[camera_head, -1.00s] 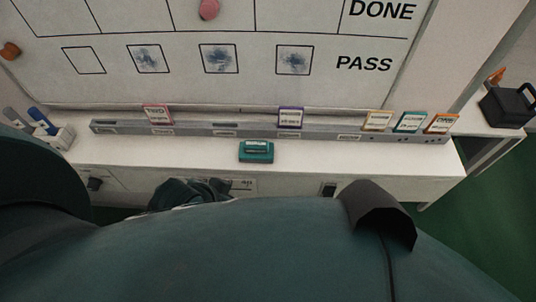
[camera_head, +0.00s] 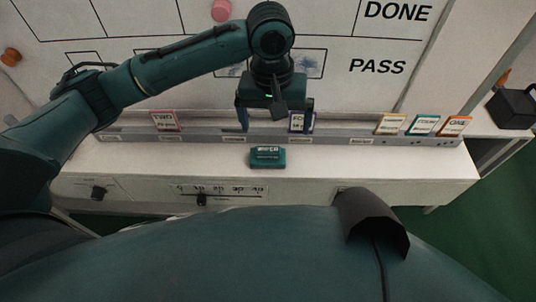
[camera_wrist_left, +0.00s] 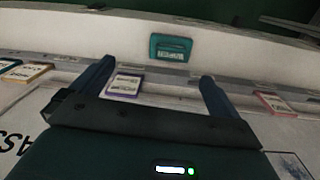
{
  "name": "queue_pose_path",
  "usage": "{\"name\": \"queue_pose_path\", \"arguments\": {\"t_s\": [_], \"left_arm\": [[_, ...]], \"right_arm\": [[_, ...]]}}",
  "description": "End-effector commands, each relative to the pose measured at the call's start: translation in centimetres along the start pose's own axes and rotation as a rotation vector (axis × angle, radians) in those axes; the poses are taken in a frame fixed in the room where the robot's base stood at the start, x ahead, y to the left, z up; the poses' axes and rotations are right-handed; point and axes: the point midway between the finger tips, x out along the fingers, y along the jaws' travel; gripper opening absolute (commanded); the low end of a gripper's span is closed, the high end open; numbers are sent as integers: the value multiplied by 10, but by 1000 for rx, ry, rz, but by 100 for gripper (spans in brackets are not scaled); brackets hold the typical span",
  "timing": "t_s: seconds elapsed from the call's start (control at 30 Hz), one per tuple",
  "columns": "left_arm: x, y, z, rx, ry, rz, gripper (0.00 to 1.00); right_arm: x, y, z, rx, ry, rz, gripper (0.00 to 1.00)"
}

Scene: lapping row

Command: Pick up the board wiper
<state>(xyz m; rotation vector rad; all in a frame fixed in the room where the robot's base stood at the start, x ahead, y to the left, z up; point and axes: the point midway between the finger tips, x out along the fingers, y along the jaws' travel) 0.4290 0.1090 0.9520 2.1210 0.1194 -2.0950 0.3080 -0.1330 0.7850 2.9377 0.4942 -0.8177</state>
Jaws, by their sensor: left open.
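The board wiper (camera_head: 267,158) is a small teal block with a pale label, lying on the white ledge below the whiteboard. It also shows in the left wrist view (camera_wrist_left: 171,48), beyond the fingertips and between their lines. My left gripper (camera_head: 275,126) is open and empty, pointing down above and behind the wiper, near the grey rail. In the left wrist view its two dark fingers (camera_wrist_left: 152,77) stand wide apart and do not touch the wiper. My right gripper is not in view.
A grey rail (camera_head: 235,138) runs along the ledge at the board's foot. It holds several cards, among them a purple-edged card (camera_head: 297,121) by the left gripper and a red-edged card (camera_head: 165,121). A black case (camera_head: 512,108) stands at right. The ledge beside the wiper is clear.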

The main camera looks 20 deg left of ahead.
Motion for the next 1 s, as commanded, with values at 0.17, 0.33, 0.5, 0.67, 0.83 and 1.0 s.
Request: {"name": "queue_pose_path", "arguments": {"t_s": [0.17, 0.33, 0.5, 0.67, 0.83, 1.0], "left_arm": [[-16, -14, -14, -102, -5, -54, 100], [6, -17, -13, -116, -10, -62, 100], [39, -19, -13, -115, -8, -61, 100], [57, -19, -13, -114, -6, -58, 100], [68, -20, -11, -113, -6, -59, 100], [94, -20, -5, -112, -6, -59, 100]], "right_arm": [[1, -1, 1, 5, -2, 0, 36], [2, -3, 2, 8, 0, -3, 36], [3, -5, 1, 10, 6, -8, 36], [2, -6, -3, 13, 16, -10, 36], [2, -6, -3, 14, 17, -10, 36], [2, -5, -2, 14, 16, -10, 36]]}}
